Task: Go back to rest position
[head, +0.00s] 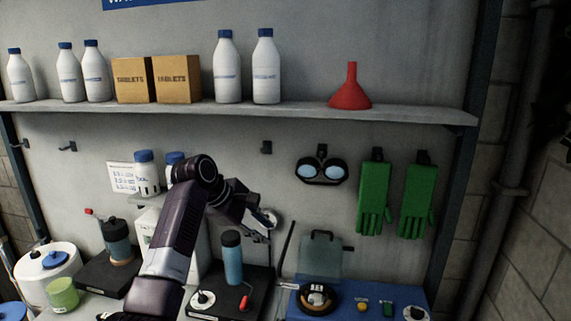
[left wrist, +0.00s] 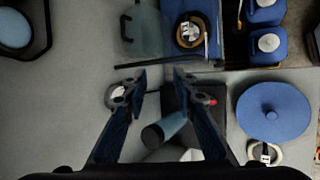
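My left arm rises from the bottom of the head view, in front of the back panel. Its gripper (head: 258,226) is partly hidden behind the wrist, near a round gauge (head: 267,217) and above a blue cylinder (head: 232,260) on a black base. In the left wrist view the two fingers of the left gripper (left wrist: 160,77) are spread apart with nothing held between them. The blue cylinder (left wrist: 164,131) shows beyond the fingers in that view. I cannot tell whether a finger touches the gauge. My right gripper is in neither view.
A shelf (head: 300,112) holds white bottles, tablet boxes (head: 178,79) and a red funnel (head: 351,90). Goggles (head: 322,170) and green gloves (head: 376,198) hang below. A blue unit (head: 340,305) stands at lower right, a white tub (head: 48,270) at lower left.

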